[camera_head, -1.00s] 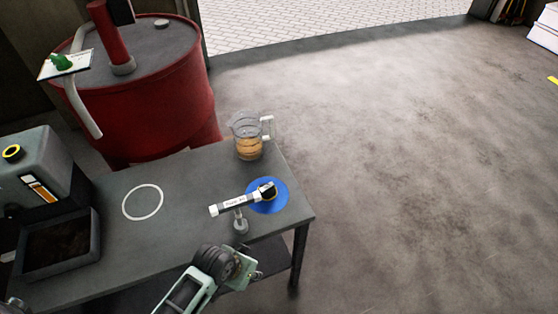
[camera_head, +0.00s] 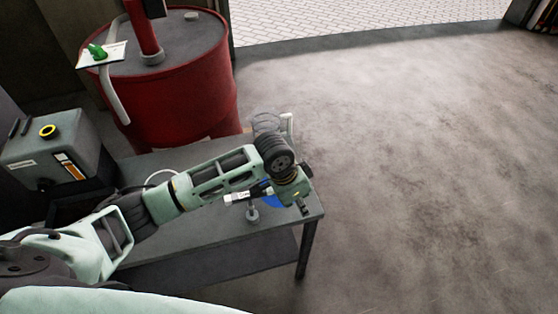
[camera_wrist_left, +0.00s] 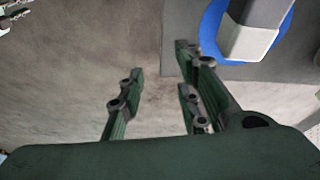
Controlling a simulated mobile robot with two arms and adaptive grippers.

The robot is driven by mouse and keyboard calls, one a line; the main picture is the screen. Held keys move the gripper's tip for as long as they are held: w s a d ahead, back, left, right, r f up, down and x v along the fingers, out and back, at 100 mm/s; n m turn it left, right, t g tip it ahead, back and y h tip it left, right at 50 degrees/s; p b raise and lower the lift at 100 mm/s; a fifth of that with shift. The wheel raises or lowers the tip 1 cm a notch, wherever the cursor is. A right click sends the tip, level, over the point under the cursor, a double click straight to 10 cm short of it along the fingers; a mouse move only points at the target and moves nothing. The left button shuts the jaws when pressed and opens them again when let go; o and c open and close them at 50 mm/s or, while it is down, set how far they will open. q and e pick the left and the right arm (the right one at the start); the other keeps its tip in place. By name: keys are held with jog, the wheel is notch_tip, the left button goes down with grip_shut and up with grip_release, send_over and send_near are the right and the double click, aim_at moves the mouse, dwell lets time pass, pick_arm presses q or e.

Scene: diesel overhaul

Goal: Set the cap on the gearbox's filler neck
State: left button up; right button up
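The gearbox is a grey box (camera_head: 62,150) at the left, with a yellow ring (camera_head: 48,131) around a dark centre on top, seemingly its filler neck. A blue disc (camera_head: 270,201) lies near the bench's right end, mostly hidden by my left arm. A labelled white bar (camera_head: 236,197) with a dark end lies by it on a small stand. I cannot tell which piece is the cap. My left gripper (camera_head: 303,208) hangs over the bench's right end. In the wrist view its fingers (camera_wrist_left: 160,78) are apart and empty, beside the blue disc (camera_wrist_left: 213,32) and a grey-white faceted piece (camera_wrist_left: 250,38).
A clear jug (camera_head: 266,123) stands behind my arm, near the bench's back edge. A red drum (camera_head: 185,85) with a pump and a white card (camera_head: 101,54) stands behind the bench (camera_head: 230,228). Open floor lies to the right.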

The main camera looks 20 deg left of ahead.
pick_arm(q)
jog(key=w+a+r+n+y, duration=0.15)
jog(key=w+a+r, duration=0.25)
jog(key=w+a, duration=0.5)
notch_tip(320, 180, down, 6)
jog(key=b, duration=0.7)
jog(key=shift+s+f+b, duration=0.1)
jog(key=shift+b, duration=0.2)
jog(key=shift+f, duration=0.3)
jog(key=shift+f+b, duration=0.5)
jog(key=shift+f, duration=0.55)
grip_shut()
jog(key=shift+r, duration=0.1)
